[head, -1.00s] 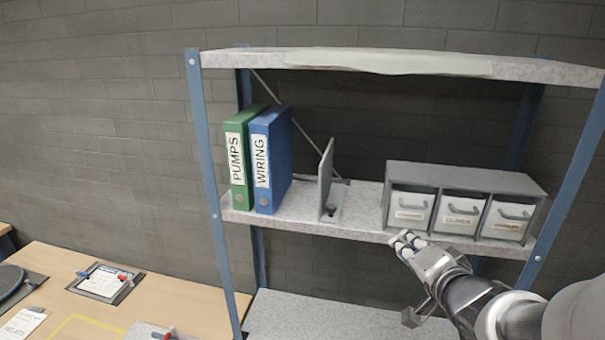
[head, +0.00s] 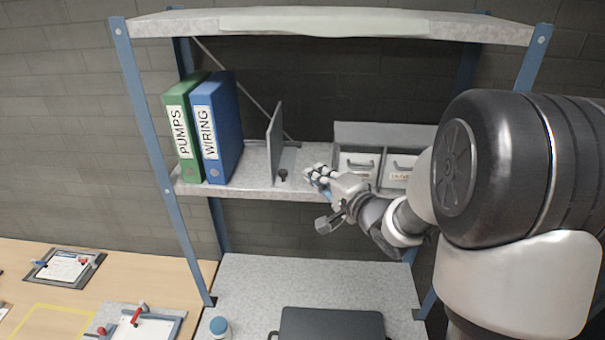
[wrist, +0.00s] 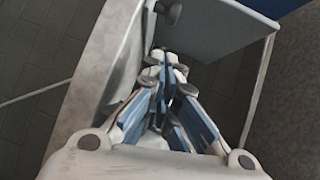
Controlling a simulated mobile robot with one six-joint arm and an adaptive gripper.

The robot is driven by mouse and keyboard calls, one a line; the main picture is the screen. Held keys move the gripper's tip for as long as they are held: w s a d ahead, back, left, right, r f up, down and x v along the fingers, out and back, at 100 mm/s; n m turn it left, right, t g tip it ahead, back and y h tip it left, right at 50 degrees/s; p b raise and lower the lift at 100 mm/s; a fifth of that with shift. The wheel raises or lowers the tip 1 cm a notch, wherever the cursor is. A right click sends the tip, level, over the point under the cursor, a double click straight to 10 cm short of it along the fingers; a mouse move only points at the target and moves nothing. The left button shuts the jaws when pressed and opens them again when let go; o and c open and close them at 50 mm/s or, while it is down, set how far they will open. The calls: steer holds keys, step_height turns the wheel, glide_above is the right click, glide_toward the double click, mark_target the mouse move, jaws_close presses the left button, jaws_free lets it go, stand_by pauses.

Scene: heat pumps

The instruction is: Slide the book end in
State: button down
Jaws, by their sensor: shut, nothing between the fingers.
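The book end (head: 274,142) is a grey upright plate with a flat foot and a small dark knob (head: 282,174). It stands on the middle shelf, with a gap between it and the blue WIRING binder (head: 217,128). Beside that is the green PUMPS binder (head: 184,130). My gripper (head: 313,172) is shut and empty at the shelf's front, just right of the book end. In the wrist view the shut fingers (wrist: 167,65) point toward the book end plate (wrist: 215,30) and its knob (wrist: 172,12). Contact cannot be told.
A grey drawer unit (head: 385,135) stands right of the book end, partly hidden by my arm. The shelf (head: 255,187) has a clear strip between binder and book end. Blue posts (head: 150,120) frame the rack. A dark case (head: 330,325) lies on the lower shelf.

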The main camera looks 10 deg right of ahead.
mark_target(272, 175)
steer(key=a, duration=0.2)
steer(key=w+a, duration=0.1)
steer(key=shift+f, duration=0.25)
steer(key=shift+w+a, duration=0.1)
steer(key=shift+w, duration=0.05)
steer(key=a, duration=0.2)
steer(key=w+a+b, duration=0.1)
steer(key=a, duration=0.2)
steer(key=w+a, duration=0.1)
steer(key=a, duration=0.1)
steer(key=shift+w+a+b, duration=0.1)
steer(key=shift+a+b, duration=0.15)
steer(key=shift+b, duration=0.15)
steer(key=shift+d, duration=0.2)
